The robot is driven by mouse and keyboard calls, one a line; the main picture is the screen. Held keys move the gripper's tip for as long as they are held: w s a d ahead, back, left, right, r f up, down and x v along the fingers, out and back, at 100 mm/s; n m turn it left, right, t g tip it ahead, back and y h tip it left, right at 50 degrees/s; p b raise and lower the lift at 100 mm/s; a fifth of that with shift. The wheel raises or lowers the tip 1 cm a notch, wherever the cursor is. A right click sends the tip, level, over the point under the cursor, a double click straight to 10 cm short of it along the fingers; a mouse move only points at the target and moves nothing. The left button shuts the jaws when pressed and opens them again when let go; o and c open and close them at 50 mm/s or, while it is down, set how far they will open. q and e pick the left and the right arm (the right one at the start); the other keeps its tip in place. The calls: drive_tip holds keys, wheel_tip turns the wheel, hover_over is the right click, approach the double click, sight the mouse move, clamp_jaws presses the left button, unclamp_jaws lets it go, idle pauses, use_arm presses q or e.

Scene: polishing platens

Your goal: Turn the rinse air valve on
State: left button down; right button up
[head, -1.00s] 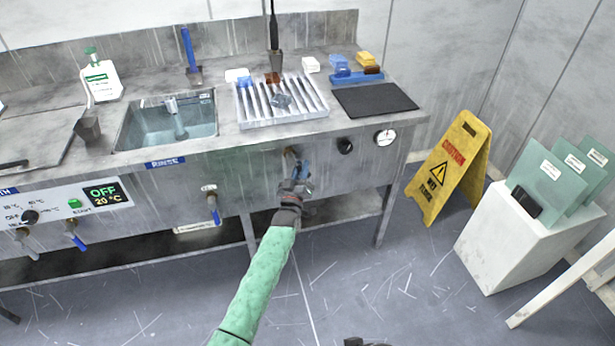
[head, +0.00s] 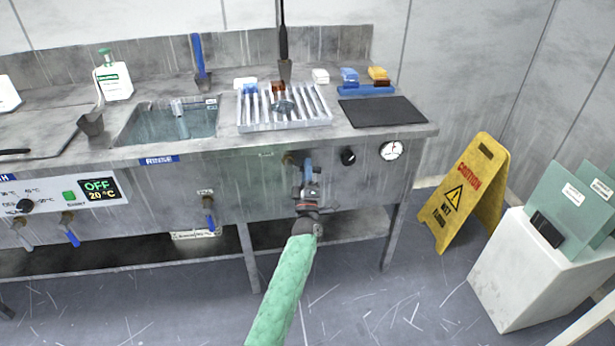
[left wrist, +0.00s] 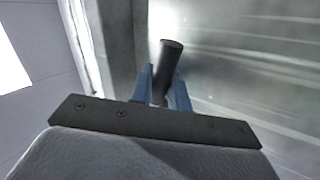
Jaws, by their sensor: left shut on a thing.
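On the bench's front panel, right of the RINSE label (head: 160,161), a small brass-coloured valve fitting (head: 288,159) shows beside my left gripper. My left gripper (head: 308,168) has blue fingers and is at the panel, between this fitting and a black round knob (head: 348,157). In the left wrist view my left gripper (left wrist: 166,88) is shut on a dark cylindrical handle (left wrist: 169,62), which points up between the fingers. How this handle joins the fitting is hidden by the gripper. My right gripper is not in view.
A pressure gauge (head: 391,150) is right of the knob. The sink (head: 170,122) and a ribbed rack (head: 284,106) are above. A yellow wet-floor sign (head: 464,195) stands to the right.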

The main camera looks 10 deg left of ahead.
use_arm(q)
drive_tip(key=shift+r+n+y+b, duration=0.15)
drive_tip(key=shift+n+y, duration=0.3)
drive_tip(key=shift+n, duration=0.1)
drive_tip(key=shift+r+n+y+b, duration=0.1)
drive_tip(key=shift+n+y+b, duration=0.05)
drive_tip(key=shift+n+y, duration=0.35)
drive_tip(key=c, duration=1.6)
unclamp_jaws()
drive_tip(key=shift+c, duration=0.2)
drive_tip(key=v, duration=0.7)
drive_tip(key=shift+s+f+b, duration=0.2)
drive_tip(key=shift+s+b, duration=0.1)
drive_tip(key=shift+b, duration=0.15)
